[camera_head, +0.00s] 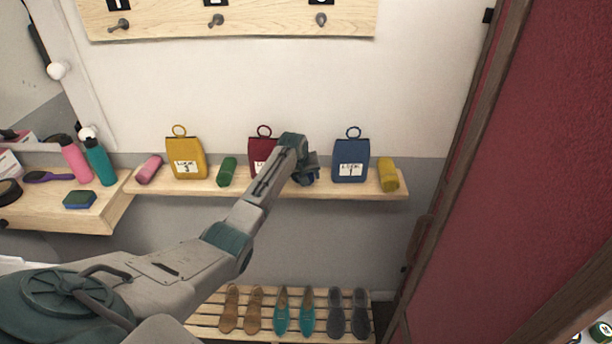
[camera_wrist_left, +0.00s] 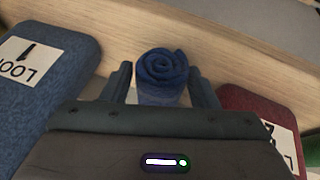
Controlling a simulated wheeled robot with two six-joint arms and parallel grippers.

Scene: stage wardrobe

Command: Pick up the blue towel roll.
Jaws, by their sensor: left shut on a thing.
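The blue towel roll (camera_wrist_left: 162,70) shows in the left wrist view, its spiral end up, between the two fingers of my left gripper (camera_wrist_left: 163,88). The gripper is shut on it. In the head view my left gripper (camera_head: 305,170) is at the wooden shelf (camera_head: 225,188), between the dark red bag (camera_head: 262,150) and the blue bag (camera_head: 350,160). There the wrist hides most of the roll. I cannot tell whether the roll touches the shelf. My right gripper is not in view.
A yellow bag (camera_head: 186,158), a pink roll (camera_head: 149,169), a green roll (camera_head: 227,171) and a yellow roll (camera_head: 388,174) stand along the shelf. Bottles (camera_head: 98,162) are at the left. Shoes (camera_head: 292,312) sit on a slatted rack below. A red panel (camera_head: 520,150) rises at the right.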

